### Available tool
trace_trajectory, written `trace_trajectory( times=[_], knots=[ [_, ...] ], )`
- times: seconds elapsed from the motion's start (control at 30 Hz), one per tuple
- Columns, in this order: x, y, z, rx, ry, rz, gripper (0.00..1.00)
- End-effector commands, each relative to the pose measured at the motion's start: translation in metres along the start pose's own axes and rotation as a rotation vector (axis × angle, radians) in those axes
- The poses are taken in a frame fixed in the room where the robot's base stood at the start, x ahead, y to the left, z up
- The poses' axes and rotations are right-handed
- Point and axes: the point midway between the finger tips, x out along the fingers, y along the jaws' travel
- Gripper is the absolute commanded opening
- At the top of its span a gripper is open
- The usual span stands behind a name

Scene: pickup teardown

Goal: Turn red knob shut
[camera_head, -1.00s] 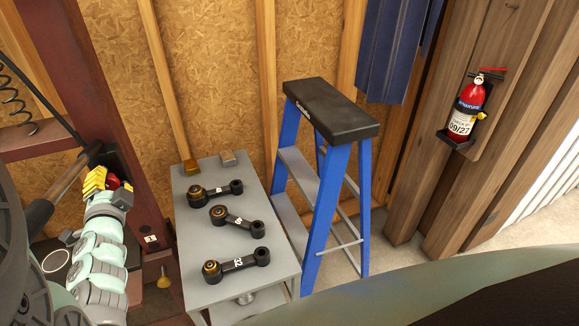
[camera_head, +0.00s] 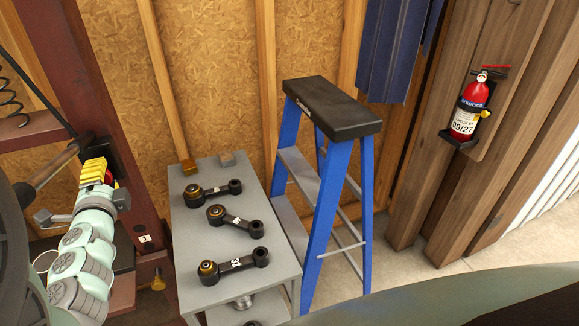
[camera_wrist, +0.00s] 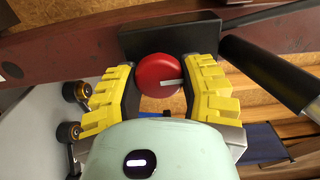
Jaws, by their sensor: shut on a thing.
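The red knob (camera_wrist: 160,76) is round with a pale pointer line on its face, reaching from near the middle toward the right. It stands in front of a dark block on the reddish-brown steel frame. My gripper (camera_wrist: 162,84) has its yellow, ridged fingers on both sides of the knob, shut on it. In the head view my gripper (camera_head: 97,172) is at the left, against the frame post, and only a sliver of the red knob (camera_head: 115,184) shows beside it.
A dark cylinder (camera_wrist: 268,75) lies close to the right finger. A grey cart (camera_head: 225,220) holds several black link arms. A blue stepladder (camera_head: 327,215) stands beside it, and a fire extinguisher (camera_head: 467,108) hangs at the right.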

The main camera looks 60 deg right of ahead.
Motion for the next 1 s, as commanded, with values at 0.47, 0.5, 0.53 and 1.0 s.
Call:
trace_trajectory(
  times=[0.47,0.5,0.53,1.0],
  knots=[
    [0.000,0.000,-0.001,-0.001,0.002,0.000,0.65],
    [0.000,0.000,-0.001,-0.001,0.002,0.000,0.69],
    [0.000,0.000,-0.001,-0.001,0.002,0.000,0.72],
    [-0.013,0.002,0.002,0.001,-0.003,0.005,0.74]
  ],
)
